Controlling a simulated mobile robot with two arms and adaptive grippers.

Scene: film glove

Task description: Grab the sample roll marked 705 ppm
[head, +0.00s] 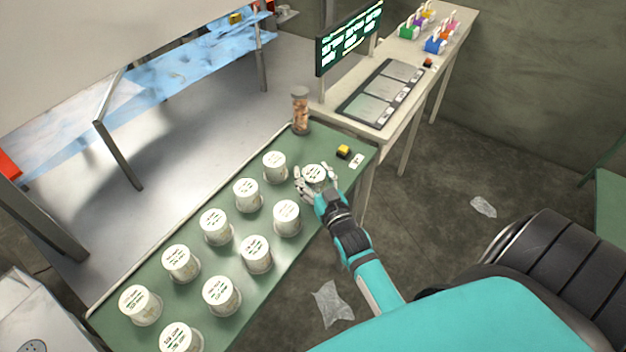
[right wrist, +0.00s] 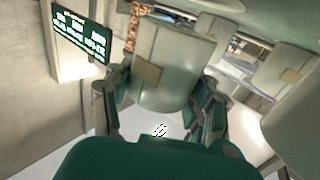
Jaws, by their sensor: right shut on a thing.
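White sample rolls with printed lids stand in two rows on the green table (head: 215,262). The lid print is too small for me to read. My right gripper (head: 311,181) is at the far right end of the near row, shut on a white sample roll (head: 315,171). In the right wrist view this roll (right wrist: 172,62) sits between the fingers, with a tan patch on its side. I cannot tell whether it is off the table. Nearby rolls are one at the back (head: 274,166) and one in front (head: 287,217). My left gripper is not in view.
A jar with brown contents (head: 300,110) and a yellow-black block (head: 343,152) stand at the table's far end. Beyond is a bench (head: 392,118) with grey panels, colored bins and a lit screen (head: 349,38). Clear plastic scraps lie on the floor.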

